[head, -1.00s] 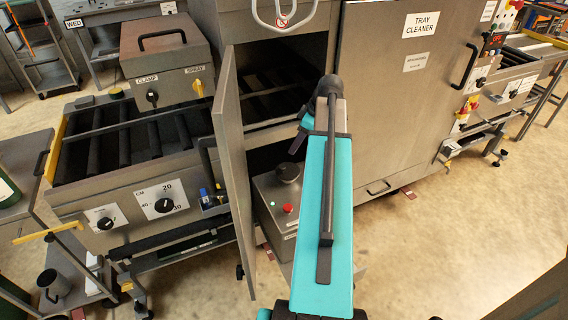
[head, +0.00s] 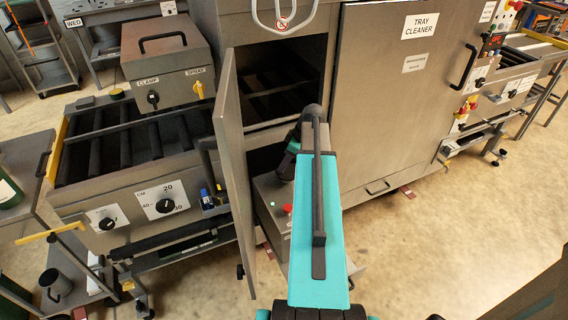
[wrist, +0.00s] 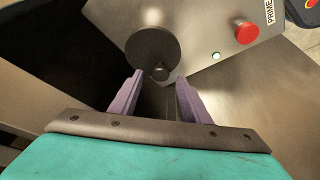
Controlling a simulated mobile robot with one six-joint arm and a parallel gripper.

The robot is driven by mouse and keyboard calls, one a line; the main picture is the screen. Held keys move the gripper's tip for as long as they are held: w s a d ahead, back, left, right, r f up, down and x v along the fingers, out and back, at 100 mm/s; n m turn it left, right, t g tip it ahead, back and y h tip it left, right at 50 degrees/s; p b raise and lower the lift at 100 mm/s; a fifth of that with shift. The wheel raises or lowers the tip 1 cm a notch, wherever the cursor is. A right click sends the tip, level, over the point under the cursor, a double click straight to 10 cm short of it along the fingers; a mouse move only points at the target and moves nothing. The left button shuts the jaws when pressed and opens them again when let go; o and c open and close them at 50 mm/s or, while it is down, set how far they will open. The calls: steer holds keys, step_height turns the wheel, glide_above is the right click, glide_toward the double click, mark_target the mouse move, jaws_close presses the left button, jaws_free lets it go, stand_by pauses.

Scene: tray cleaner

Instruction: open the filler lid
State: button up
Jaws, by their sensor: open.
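The filler lid (wrist: 152,50) is a round dark disc on top of a grey metal unit, with a small knob at its near edge. It lies flat and looks shut. In the head view the filler lid (head: 286,170) shows only in part beside my arm, inside the open lower bay. My gripper (wrist: 159,78) is open, its two purple fingers pointing at the near edge of the lid, one on each side of the knob. Nothing is held. I cannot tell whether the fingertips touch the lid. In the head view my arm hides the fingers.
A red button (wrist: 246,33) and a small pale-green light (wrist: 216,56) sit right of the lid on the unit. An open cabinet door (head: 232,165) stands left of my arm. The closed tray cleaner door (head: 400,110) is to the right. Clear floor lies at front right.

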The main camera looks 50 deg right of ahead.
steer(key=shift+x, duration=0.75)
steer(key=shift+c, duration=0.4)
steer(key=shift+a, duration=0.1)
jaws_close()
